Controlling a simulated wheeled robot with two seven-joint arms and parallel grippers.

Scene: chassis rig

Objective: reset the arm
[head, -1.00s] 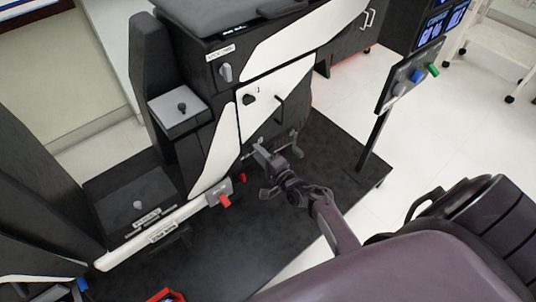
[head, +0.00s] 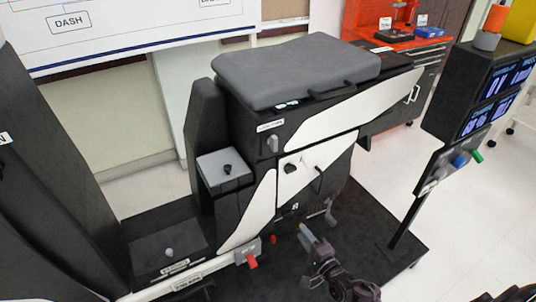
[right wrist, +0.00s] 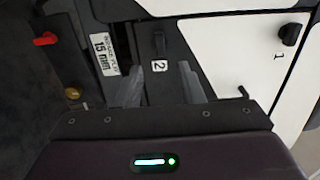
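My right gripper (head: 302,256) is low in the head view, in front of the dark rig with white panels (head: 305,125). In the right wrist view, its two grey fingers (right wrist: 159,76) stand apart with nothing held between them. A dark latch (right wrist: 159,42) beside a "2" label shows beyond the gap between the fingers; I cannot tell the distance to it. My left gripper is not in view.
A red knob (head: 252,261) sits on the rig's lower rail, left of my right gripper. A panel with blue and green buttons (head: 459,161) stands on a post at the right. A red tool bench (head: 380,40) is behind. Dark mat lies around the gripper.

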